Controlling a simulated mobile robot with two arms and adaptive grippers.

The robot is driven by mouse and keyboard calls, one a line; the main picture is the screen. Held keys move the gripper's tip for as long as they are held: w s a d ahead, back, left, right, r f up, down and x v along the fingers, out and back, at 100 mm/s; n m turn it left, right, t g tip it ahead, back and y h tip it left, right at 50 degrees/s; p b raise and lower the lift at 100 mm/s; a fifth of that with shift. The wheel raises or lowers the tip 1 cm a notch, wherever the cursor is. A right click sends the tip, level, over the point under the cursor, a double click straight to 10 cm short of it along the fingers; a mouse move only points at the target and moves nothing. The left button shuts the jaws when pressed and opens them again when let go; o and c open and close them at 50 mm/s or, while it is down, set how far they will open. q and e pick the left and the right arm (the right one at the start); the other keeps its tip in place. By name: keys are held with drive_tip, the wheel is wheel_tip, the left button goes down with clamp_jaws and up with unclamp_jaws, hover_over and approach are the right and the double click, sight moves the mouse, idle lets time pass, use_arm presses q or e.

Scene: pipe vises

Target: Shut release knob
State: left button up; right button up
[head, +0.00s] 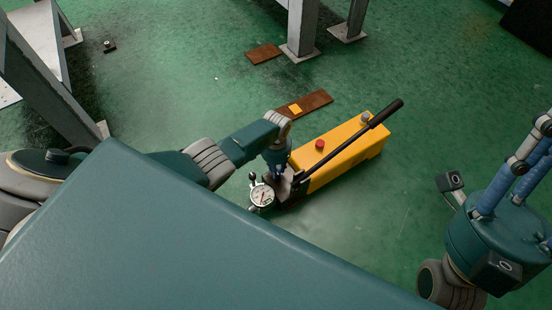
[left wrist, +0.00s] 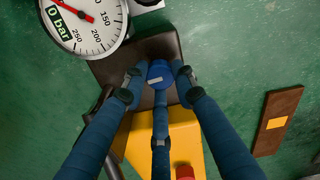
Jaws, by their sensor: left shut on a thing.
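A yellow hand pump (head: 341,150) lies on the green floor with a black lever (head: 352,139) along its top. The blue release knob (left wrist: 160,74) sits on the pump's dark front block (left wrist: 136,68), and a small white mark shows on it. My left gripper (head: 279,172) reaches down over this block; the knob is hidden in the head view. In the left wrist view its blue fingers (left wrist: 158,88) close around the knob. My right gripper (head: 530,150) is at the right edge, far from the pump, with its fingertips partly cut off.
A round white gauge (head: 262,195) stands at the pump's front; its label reads 0 bar in the left wrist view (left wrist: 84,22). A red cap (head: 320,145) is on the pump. A brown plate (head: 305,103) with a yellow patch lies behind. Grey stand legs (head: 302,28) rise beyond.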

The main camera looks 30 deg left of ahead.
use_arm(q)
drive_tip(key=shift+w+a+m, duration=0.1)
drive_tip(key=shift+w+m, duration=0.05)
drive_tip(key=shift+m, duration=0.35)
drive_tip(key=o, duration=1.2)
drive_tip(key=shift+c, duration=0.2)
drive_tip(key=shift+r, duration=0.1)
wheel_tip(320, 180, up, 12)
